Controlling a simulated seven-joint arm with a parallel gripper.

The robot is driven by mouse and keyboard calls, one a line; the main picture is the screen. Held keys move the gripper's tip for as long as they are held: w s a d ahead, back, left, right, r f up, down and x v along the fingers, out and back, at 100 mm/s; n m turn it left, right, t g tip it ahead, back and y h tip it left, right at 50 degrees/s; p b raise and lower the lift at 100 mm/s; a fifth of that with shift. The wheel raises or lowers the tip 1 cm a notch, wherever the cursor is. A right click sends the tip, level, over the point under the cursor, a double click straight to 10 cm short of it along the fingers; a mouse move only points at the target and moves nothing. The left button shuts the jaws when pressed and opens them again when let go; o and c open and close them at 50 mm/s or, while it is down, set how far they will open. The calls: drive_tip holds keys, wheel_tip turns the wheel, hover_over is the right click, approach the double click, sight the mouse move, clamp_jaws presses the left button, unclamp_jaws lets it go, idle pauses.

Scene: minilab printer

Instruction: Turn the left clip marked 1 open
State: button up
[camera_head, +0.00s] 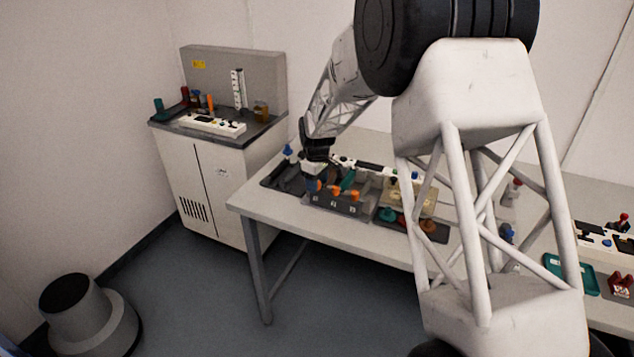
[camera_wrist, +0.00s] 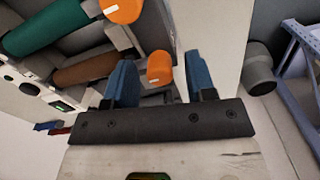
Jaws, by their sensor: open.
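A dark clip block (camera_head: 338,205) with a row of orange clips and small white labels stands on the table in the head view. My gripper (camera_head: 313,183) is over its left end and partly hides the left clip. In the wrist view my gripper (camera_wrist: 160,64) is open, with one blue finger on each side of an orange clip (camera_wrist: 159,70). This appears to be the left clip; its mark is too small to read. I cannot tell whether a finger touches it. A second orange clip (camera_wrist: 122,9) is outside the fingers, at the end of a green cylinder (camera_wrist: 48,28).
A rust-brown cylinder (camera_wrist: 85,69) lies beside the left finger in the wrist view. A tray with round teal and orange pieces (camera_head: 408,222) stands right of the block. A blue-topped piece (camera_head: 288,151) stands behind left. The table's front edge is close.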

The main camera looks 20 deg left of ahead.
drive_tip(key=shift+c, duration=0.5)
drive_tip(key=c, duration=0.8)
drive_tip(key=shift+c, duration=0.2)
drive_tip(key=shift+m, duration=0.4)
drive_tip(key=m, duration=1.2)
drive_tip(key=shift+m, duration=0.3)
drive_tip(key=m, duration=0.4)
drive_tip(key=shift+m, duration=0.3)
